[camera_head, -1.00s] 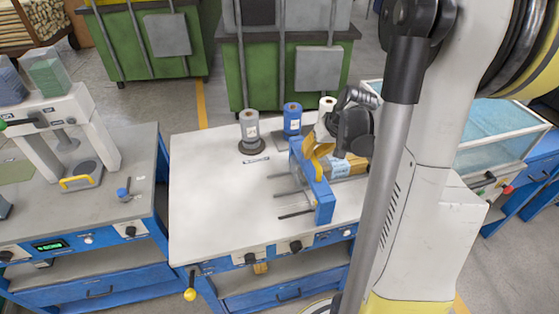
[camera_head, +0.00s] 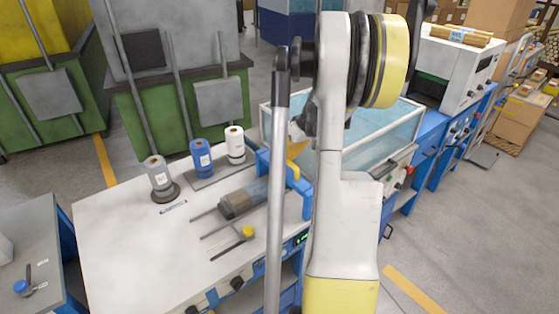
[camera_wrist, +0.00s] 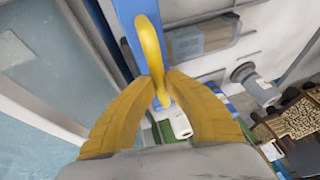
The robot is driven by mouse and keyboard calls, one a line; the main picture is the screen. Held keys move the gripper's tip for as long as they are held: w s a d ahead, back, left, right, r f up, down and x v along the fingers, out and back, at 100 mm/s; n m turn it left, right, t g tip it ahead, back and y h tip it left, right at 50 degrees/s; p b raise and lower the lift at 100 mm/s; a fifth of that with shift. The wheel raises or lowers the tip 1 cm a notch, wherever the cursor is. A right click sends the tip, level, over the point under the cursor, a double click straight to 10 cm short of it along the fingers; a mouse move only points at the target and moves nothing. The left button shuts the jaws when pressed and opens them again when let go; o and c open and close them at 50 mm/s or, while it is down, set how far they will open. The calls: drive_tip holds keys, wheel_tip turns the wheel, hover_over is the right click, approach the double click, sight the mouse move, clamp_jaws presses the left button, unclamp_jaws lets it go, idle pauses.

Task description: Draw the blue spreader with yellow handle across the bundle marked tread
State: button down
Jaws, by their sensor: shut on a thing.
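The blue spreader (camera_head: 308,200) is a long blue bar with a yellow handle (camera_head: 293,171), at the right end of the pale bench. My gripper (camera_head: 297,150) has its yellow fingers shut on the handle. In the wrist view, the fingers (camera_wrist: 164,92) close around the yellow handle (camera_wrist: 150,45). A bundle (camera_head: 244,197) lies on the bench just left of the spreader, greyish with a dark end; I cannot read any marking. My arm hides part of the bar.
Grey (camera_head: 160,176), blue (camera_head: 202,158) and white (camera_head: 235,144) rolls stand along the bench's back. Thin rods lie beside the bundle, near a yellow knob (camera_head: 247,232). A glass-topped case (camera_head: 365,135) stands behind the spreader. The bench's left part is clear.

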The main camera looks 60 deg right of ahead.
drive_tip(key=shift+s+d, duration=0.1)
drive_tip(key=shift+d, duration=0.05)
drive_tip(key=c, duration=1.4)
unclamp_jaws()
drive_tip(key=shift+d, duration=0.2)
drive_tip(key=shift+r, duration=0.1)
drive_tip(key=v, duration=1.1)
drive_tip(key=shift+s+r, duration=0.2)
drive_tip(key=shift+r, duration=0.15)
